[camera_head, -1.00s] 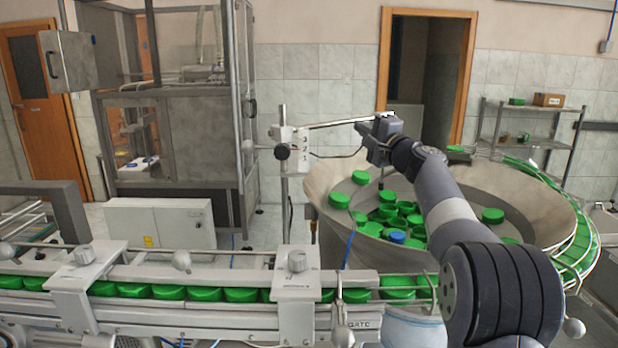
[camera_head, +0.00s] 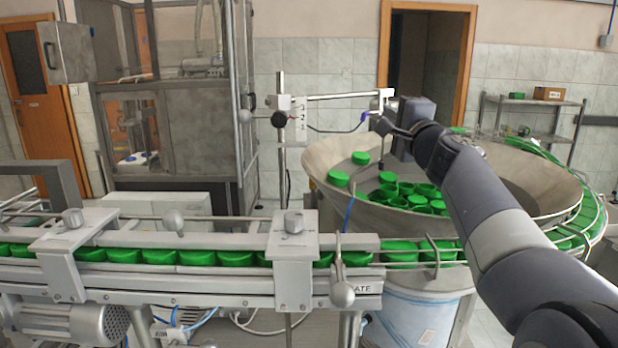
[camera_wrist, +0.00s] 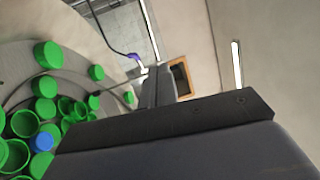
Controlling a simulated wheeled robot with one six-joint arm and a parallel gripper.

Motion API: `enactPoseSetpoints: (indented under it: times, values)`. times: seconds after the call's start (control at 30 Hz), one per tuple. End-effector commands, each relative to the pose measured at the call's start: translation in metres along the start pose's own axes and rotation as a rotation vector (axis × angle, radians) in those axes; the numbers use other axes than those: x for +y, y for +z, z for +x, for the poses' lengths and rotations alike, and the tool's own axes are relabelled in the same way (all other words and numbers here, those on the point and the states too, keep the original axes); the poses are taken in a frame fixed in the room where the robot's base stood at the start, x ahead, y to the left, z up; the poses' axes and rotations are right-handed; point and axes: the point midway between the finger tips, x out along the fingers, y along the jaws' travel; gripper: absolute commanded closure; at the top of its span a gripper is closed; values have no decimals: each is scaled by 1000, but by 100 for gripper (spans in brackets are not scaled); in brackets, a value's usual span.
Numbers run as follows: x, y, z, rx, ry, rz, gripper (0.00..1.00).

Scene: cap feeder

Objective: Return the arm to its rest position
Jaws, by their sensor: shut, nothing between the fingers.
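My arm stretches in from the lower right of the head view, with my gripper (camera_head: 408,125) raised above the hopper bowl. In the wrist view, my gripper (camera_wrist: 160,86) shows its dark fingers closed together with nothing held. The metal bowl (camera_head: 330,158) holds several green caps (camera_head: 388,190) below my gripper. A blue cap (camera_wrist: 42,142) lies among the green caps in the wrist view. In the head view the blue cap cannot be seen, and my arm covers part of the bowl.
A conveyor (camera_head: 180,282) with a row of green caps runs across the front left. A metal post (camera_head: 282,150) with a horizontal rod (camera_head: 335,96) and a purple-tipped sensor stands close left of my gripper. A curved cap chute (camera_head: 590,215) rims the bowl's right.

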Motion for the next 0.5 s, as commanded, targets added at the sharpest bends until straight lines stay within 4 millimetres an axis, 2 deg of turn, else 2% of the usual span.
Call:
enactPoseSetpoints:
  times: [0.03, 0.2, 0.5]
  values:
    - [3, 0, -11, 2, -2, -1, 100]
    - [2, -1, -40, 2, -2, -2, 100]
    - [0, 0, -74, 1, -1, 0, 100]
